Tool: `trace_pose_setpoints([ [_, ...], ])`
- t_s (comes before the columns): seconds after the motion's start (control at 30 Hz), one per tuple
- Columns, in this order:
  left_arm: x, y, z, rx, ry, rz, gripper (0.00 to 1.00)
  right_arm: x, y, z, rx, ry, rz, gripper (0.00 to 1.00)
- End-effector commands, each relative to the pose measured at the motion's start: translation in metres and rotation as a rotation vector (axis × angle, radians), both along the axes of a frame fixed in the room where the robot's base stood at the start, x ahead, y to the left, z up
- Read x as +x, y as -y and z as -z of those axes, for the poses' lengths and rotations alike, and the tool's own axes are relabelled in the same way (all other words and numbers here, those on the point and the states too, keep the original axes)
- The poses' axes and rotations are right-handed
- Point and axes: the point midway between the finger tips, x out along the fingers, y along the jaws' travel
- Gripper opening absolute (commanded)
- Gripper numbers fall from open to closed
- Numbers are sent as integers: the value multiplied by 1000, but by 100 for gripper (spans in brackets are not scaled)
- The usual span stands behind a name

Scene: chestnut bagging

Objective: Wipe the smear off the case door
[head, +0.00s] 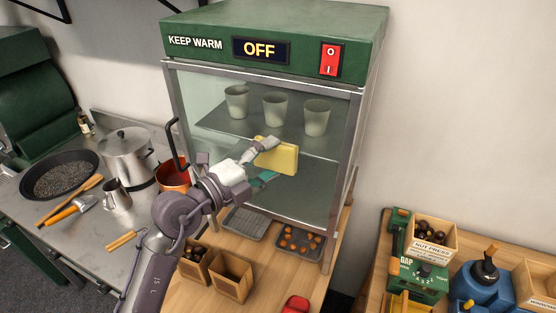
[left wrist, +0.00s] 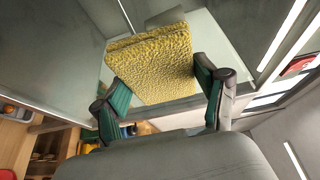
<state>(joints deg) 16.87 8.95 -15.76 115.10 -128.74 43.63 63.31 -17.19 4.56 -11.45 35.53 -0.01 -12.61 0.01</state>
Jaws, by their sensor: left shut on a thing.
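The case (head: 274,25) is a green-topped warming cabinet with a glass door (head: 225,165) in a grey metal frame. Its sign reads KEEP WARM and OFF. My left gripper (head: 262,163) is in front of the door and shut on a yellow sponge (head: 277,156). In the left wrist view, the sponge (left wrist: 153,62) sits between the two green-padded fingers (left wrist: 165,92), with the glass close behind it. I cannot tell whether the sponge touches the glass. No smear is distinct on the door; the sponge and arm cover part of it. My right gripper is not in view.
A dark handle (head: 177,148) juts out at the door's left side. Trays (head: 300,242) and wooden boxes (head: 232,276) are on the wooden counter below. A steel pot (head: 127,155) and black pan (head: 60,177) stand left. Three cups (head: 275,108) stand inside the case.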

Motion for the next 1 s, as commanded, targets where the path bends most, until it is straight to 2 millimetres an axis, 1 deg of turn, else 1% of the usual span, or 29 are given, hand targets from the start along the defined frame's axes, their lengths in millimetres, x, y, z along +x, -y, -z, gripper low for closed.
trace_pose_setpoints([
  [0.03,2,-5,0,3,0,-2,44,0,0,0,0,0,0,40],
  [0.13,4,-12,0,1,-1,-2,44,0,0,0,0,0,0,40],
  [0.37,7,-18,0,1,0,-1,44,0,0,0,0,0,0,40],
  [0.73,20,-47,0,1,0,-3,44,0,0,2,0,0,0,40],
  [1.0,23,-56,0,2,1,-2,44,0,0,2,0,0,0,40],
])
